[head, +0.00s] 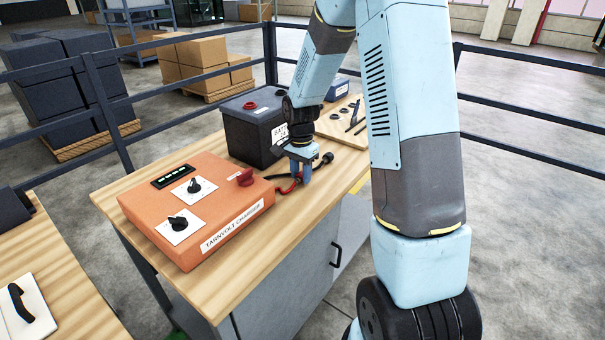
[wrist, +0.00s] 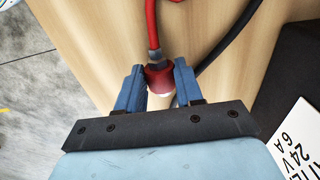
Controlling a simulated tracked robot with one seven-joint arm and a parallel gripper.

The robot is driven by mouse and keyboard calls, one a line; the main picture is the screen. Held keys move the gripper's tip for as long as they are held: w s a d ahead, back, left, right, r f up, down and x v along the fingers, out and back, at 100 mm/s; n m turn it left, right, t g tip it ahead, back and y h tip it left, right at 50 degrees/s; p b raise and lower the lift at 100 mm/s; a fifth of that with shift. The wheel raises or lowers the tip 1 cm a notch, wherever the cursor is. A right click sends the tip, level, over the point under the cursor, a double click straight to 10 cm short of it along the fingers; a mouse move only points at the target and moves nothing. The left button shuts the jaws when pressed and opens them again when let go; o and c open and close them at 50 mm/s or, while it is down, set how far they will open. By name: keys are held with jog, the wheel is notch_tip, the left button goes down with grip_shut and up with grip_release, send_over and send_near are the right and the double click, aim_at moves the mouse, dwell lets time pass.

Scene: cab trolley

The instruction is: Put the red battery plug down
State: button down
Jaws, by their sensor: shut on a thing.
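My gripper (head: 300,172) is over the wooden worktop, in front of the dark battery (head: 252,130) and right of the orange charger (head: 200,212). In the wrist view its two blue fingers (wrist: 159,72) are shut on the red battery plug (wrist: 159,80). A red cable (wrist: 151,25) runs from the plug; it also shows beside the fingers in the head view (head: 288,188). The fingers mostly hide the plug in the head view. I cannot tell whether the plug touches the worktop (head: 265,265). The battery has a red fitting (head: 249,105) on top.
A black cable (wrist: 228,38) runs close by the right finger, and a black plug (head: 327,157) lies right of my gripper. A board with dark tools (head: 345,122) lies behind. The charger has a red fitting (head: 245,178). Bare worktop lies in front of my gripper.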

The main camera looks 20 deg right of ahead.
aim_at(301, 173)
jog(key=shift+f, duration=0.2)
jog(key=c, duration=0.7)
grip_release()
jog(key=shift+c, duration=0.2)
jog(key=shift+f, duration=0.1)
jog(key=s+r+n+t, duration=0.1)
jog(key=s+r, duration=0.2)
jog(key=r, duration=0.7)
jog(key=s+r+n, duration=0.1)
jog(key=s+r, duration=0.2)
jog(key=r, duration=0.8)
jog(key=s+r+n+t, duration=0.2)
jog(key=s+r+n, duration=0.1)
jog(key=s, duration=0.8)
jog(key=s+r+n+t, duration=0.2)
jog(key=s+r+n, duration=0.2)
jog(key=s, duration=0.8)
jog(key=shift+d+n+t, duration=0.3)
jog(key=shift+d+n, duration=0.15)
jog(key=shift+n, duration=0.45)
